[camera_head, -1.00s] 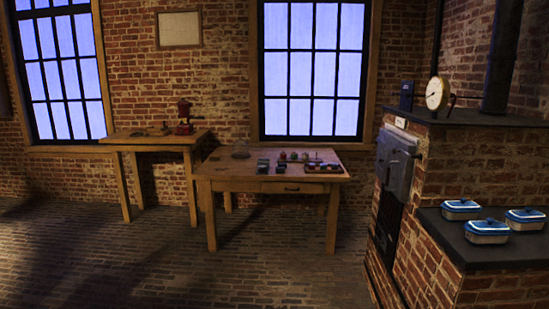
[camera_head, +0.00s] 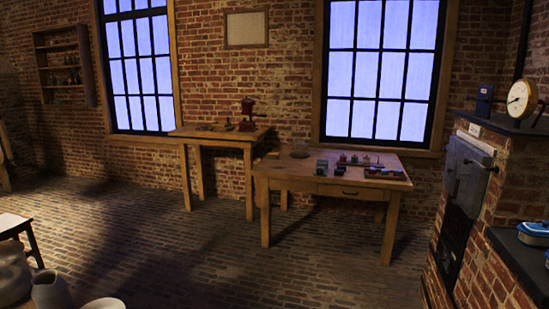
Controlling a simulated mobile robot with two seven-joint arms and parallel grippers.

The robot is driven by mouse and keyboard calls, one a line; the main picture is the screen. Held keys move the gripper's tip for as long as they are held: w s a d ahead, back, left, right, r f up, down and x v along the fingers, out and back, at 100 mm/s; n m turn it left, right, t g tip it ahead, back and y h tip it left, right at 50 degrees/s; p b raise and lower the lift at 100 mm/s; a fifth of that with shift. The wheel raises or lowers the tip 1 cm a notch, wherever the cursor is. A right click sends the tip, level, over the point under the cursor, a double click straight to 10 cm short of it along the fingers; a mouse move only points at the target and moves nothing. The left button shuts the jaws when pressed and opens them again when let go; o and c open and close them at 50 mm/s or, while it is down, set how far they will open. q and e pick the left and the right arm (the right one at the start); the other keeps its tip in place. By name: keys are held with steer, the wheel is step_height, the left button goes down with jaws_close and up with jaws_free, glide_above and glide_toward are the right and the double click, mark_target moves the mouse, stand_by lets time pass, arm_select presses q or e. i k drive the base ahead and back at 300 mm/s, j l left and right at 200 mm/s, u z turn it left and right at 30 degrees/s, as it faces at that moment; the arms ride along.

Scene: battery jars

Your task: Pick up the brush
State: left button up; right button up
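I cannot make out a brush for certain in the head view. Small items too small to identify lie on the left wooden table (camera_head: 190,133), left of a red hand-cranked device (camera_head: 248,115). Neither of my grippers is in view.
A brick stove (camera_head: 500,190) with a round gauge (camera_head: 521,98) and blue-lidded dishes (camera_head: 535,232) stands at the right. Pale rounded vessels (camera_head: 50,291) and a stool (camera_head: 14,224) are at the lower left. A wall shelf (camera_head: 63,62) hangs far left. The middle floor is open.

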mark_target(272, 154)
steer(key=i+l+z, duration=0.15)
steer(key=i, duration=0.4)
steer(key=i+l+z, duration=0.15)
steer(key=i+l, duration=0.15)
steer(key=i, duration=0.3)
steer(key=i+l+z, duration=0.2)
steer(key=i, duration=0.4)
steer(key=i+u, duration=0.45)
steer(key=i, duration=0.15)
steer(key=i+l+u, duration=0.1)
steer(key=i+u, duration=0.3)
steer(key=i, duration=0.15)
steer(key=i+j+u, duration=0.1)
steer(key=i+u, duration=0.9)
steer(key=u, duration=0.15)
steer(key=i, duration=0.7)
steer(key=i+j+z, duration=0.1)
steer(key=i, duration=0.6)
steer(key=i+z, duration=0.2)
steer(key=i, duration=0.5)
steer(key=i+j+z, duration=0.25)
steer(key=i, duration=0.4)
steer(key=i+z, duration=0.55)
steer(key=z, duration=0.25)
steer(key=i+j+z, duration=0.2)
steer(key=z, duration=0.2)
steer(key=i, duration=0.05)
